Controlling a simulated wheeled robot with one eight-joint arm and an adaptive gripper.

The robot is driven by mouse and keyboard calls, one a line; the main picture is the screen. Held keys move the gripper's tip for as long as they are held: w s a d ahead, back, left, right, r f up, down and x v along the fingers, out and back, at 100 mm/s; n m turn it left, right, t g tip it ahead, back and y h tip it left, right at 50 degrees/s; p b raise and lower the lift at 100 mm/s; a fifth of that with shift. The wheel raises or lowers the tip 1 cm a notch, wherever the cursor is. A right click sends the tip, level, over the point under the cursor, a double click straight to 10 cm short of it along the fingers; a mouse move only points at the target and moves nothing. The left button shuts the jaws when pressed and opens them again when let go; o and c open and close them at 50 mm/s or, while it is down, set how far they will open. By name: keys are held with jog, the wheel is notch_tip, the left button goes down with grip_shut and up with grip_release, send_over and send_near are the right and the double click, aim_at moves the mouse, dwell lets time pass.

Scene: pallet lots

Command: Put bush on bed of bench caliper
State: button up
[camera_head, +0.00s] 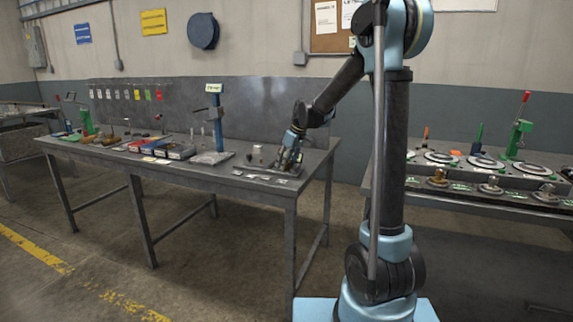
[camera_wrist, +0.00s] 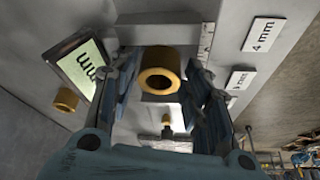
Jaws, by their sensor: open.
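In the wrist view a brass-coloured ring-shaped bush (camera_wrist: 159,58) is between the two fingers of my gripper (camera_wrist: 163,88), with its dark hole facing the camera. The fingers are open, one on each side of it. The bush is in front of a grey block of the bench caliper (camera_wrist: 158,31), which has a ruled scale on its right. A tilted display marked "mm" (camera_wrist: 88,66) is at the left. I cannot tell whether the bush rests fully on the bed. In the head view my gripper (camera_head: 290,158) is low over the table's right end.
Another brass-coloured cylindrical piece (camera_wrist: 66,100) lies at the left in the wrist view. Labels, one reading "4 mm" (camera_wrist: 263,35), are at the right. In the head view, trays (camera_head: 176,150) and a blue stand (camera_head: 214,125) are left of my gripper.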

jog(key=v, duration=1.2)
jog(key=s+d+f+m+h, duration=0.1)
jog(key=s+d+m, duration=0.1)
jog(key=s+d, duration=0.6)
jog(key=s+d+f+m+h, duration=0.1)
jog(key=s+d+f, duration=0.3)
jog(key=s, duration=0.6)
jog(key=s+d+f+m, duration=0.4)
jog(key=s+f, duration=0.4)
jog(key=s, duration=0.2)
jog(key=s+d+f+m+h, duration=0.1)
jog(key=s+d+f+m, duration=0.2)
jog(key=s+f, duration=0.3)
jog(key=s+d, duration=0.1)
jog(key=s, duration=0.3)
jog(key=shift+d+f+h, duration=0.25)
jog(key=shift+f+h, duration=0.05)
jog(key=shift+f, duration=0.1)
